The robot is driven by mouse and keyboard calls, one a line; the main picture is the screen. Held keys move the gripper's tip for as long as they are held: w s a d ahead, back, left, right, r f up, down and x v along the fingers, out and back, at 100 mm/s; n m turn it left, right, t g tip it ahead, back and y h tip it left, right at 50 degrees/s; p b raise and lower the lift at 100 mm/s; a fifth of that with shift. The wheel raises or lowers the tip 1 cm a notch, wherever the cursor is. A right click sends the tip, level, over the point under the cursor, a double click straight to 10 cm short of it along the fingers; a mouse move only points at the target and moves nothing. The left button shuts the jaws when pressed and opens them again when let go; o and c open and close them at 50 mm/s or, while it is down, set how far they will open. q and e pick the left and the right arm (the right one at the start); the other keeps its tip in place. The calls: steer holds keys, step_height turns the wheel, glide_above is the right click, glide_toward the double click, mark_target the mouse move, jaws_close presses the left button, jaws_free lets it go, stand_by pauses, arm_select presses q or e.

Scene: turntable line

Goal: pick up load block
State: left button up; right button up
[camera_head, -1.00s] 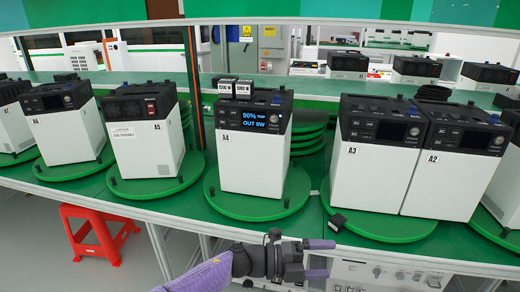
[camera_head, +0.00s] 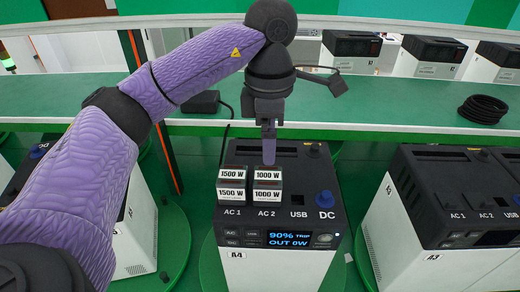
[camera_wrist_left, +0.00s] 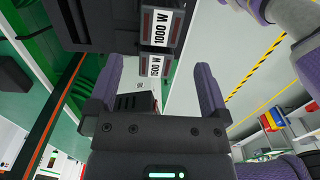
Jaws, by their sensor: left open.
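Two small load blocks sit side by side on top of power unit A4 (camera_head: 285,226). The 1500 W block (camera_head: 231,183) is on the left by AC 1 and the 1000 W block (camera_head: 267,186) is on the right by AC 2. My left gripper (camera_head: 269,152) points down just above and behind the 1000 W block; only one finger shows there. In the left wrist view its two fingers (camera_wrist_left: 156,66) are spread and empty. The 1500 W block (camera_wrist_left: 154,68) appears between the fingertips and the 1000 W block (camera_wrist_left: 162,28) just past them. My right gripper is out of view.
A green shelf (camera_head: 400,103) runs behind, with a black adapter (camera_head: 201,101) and a coiled cable (camera_head: 482,109).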

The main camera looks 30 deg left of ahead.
mark_target(268, 175)
arm_select(q)
steer(key=f, duration=0.2)
steer(key=f+b, duration=0.1)
steer(key=shift+s+d+f, duration=0.1)
steer(key=shift+s+f, duration=0.1)
steer(key=shift+f, duration=0.15)
step_height(268, 175, down, 6)
steer(key=shift+r, duration=0.15)
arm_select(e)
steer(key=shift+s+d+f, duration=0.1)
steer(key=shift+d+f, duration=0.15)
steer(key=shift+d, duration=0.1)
arm_select(q)
steer(key=c, duration=0.5)
steer(key=shift+w, duration=0.1)
jaws_close()
